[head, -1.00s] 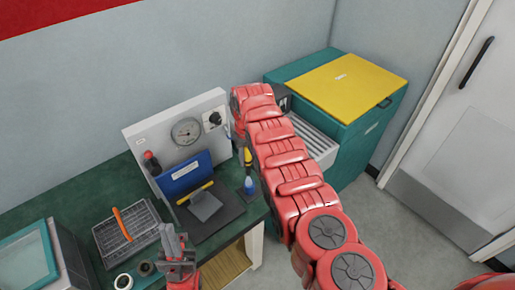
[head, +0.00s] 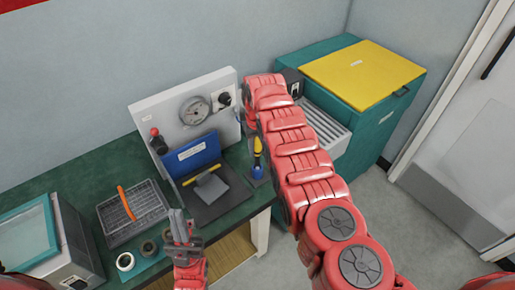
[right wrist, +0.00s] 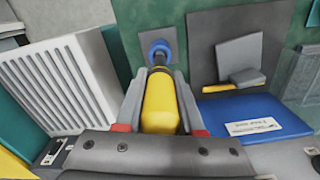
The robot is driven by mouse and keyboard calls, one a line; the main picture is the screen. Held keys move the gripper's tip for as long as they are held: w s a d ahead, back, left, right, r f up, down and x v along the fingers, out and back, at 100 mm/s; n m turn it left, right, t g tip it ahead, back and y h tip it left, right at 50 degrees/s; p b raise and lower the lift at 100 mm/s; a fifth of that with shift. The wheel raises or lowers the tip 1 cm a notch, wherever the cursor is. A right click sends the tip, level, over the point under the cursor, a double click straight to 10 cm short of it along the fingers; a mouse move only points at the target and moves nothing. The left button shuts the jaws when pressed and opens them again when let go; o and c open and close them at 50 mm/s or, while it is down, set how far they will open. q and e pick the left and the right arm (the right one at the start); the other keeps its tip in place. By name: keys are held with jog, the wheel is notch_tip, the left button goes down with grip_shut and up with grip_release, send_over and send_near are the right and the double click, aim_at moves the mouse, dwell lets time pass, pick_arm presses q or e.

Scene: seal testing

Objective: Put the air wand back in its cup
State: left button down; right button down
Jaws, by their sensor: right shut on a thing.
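The air wand, with a yellow body and a dark narrow nozzle, shows in the head view (head: 258,146) and in the right wrist view (right wrist: 159,108). My right gripper (right wrist: 160,82) is shut on its yellow body; my own arm hides most of this gripper in the head view. The blue cup (head: 257,173) stands near the table's right edge, directly below the wand. In the right wrist view the nozzle points into the round blue cup (right wrist: 154,45); I cannot tell how deep it reaches. My left gripper (head: 181,228) is above the table front, apart from the wand; its jaw opening is unclear.
A grey gauge panel (head: 224,76) stands behind the cup. A basket (head: 115,218) and rolls (head: 125,262) are further left. A teal bin with yellow lid (head: 362,74) stands right.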

aim_at(257, 160)
jog(key=shift+f, duration=0.1)
jog(key=shift+f+b, duration=2.3)
jog(key=shift+f, duration=0.1)
jog(key=shift+f+b, duration=0.5)
jog(key=shift+f, duration=0.1)
jog(key=shift+c, duration=2.2)
grip_release()
